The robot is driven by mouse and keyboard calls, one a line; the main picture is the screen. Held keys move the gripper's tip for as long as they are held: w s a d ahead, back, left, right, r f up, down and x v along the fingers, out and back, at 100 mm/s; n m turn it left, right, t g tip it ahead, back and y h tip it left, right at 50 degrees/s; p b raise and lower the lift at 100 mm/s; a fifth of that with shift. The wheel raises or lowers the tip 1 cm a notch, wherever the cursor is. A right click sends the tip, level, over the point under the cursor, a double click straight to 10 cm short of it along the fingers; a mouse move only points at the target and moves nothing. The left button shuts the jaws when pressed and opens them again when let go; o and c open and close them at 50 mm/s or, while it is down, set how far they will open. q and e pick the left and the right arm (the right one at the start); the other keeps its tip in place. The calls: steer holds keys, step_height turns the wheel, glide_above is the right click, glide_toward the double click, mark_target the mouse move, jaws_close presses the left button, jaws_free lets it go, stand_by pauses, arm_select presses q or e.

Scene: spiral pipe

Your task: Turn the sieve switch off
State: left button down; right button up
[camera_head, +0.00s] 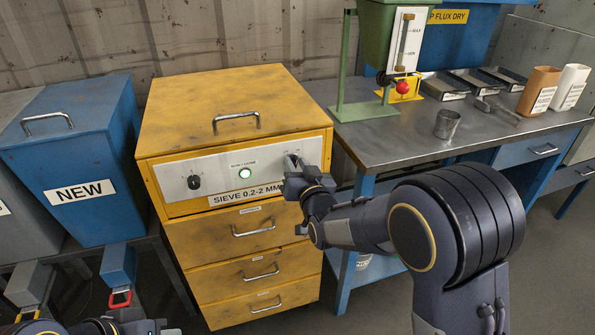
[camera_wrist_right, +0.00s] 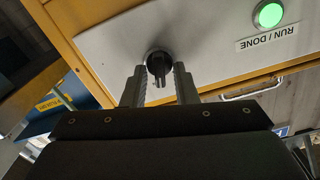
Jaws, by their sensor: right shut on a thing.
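The yellow sieve cabinet (camera_head: 190,115) carries a grey front panel (camera_head: 222,180) with a lit green RUN / DONE lamp (camera_head: 245,173). A dark round knob (camera_head: 194,182) is at the panel's left. At the panel's right end, my right gripper (camera_head: 293,163) covers another control. In the right wrist view that control is a small black switch knob (camera_wrist_right: 159,64) with a protruding handle, between the two fingers of my right gripper (camera_wrist_right: 158,80). The gripper is shut on it. The green lamp (camera_wrist_right: 268,14) is also lit there. My left gripper's fingers are not visible.
Blue bin marked NEW (camera_head: 75,150) stands left of the cabinet. A metal workbench (camera_head: 400,135) stands right, with a metal cup (camera_head: 447,124), trays and two containers. Cabinet drawers with handles (camera_head: 253,229) lie below the panel.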

steer(key=shift+a+n+b, duration=0.2)
steer(key=shift+n+b, duration=1.55)
steer(key=shift+n, duration=2.75)
steer(key=o, duration=0.6)
steer(key=shift+o, duration=0.2)
steer(key=v, duration=0.8)
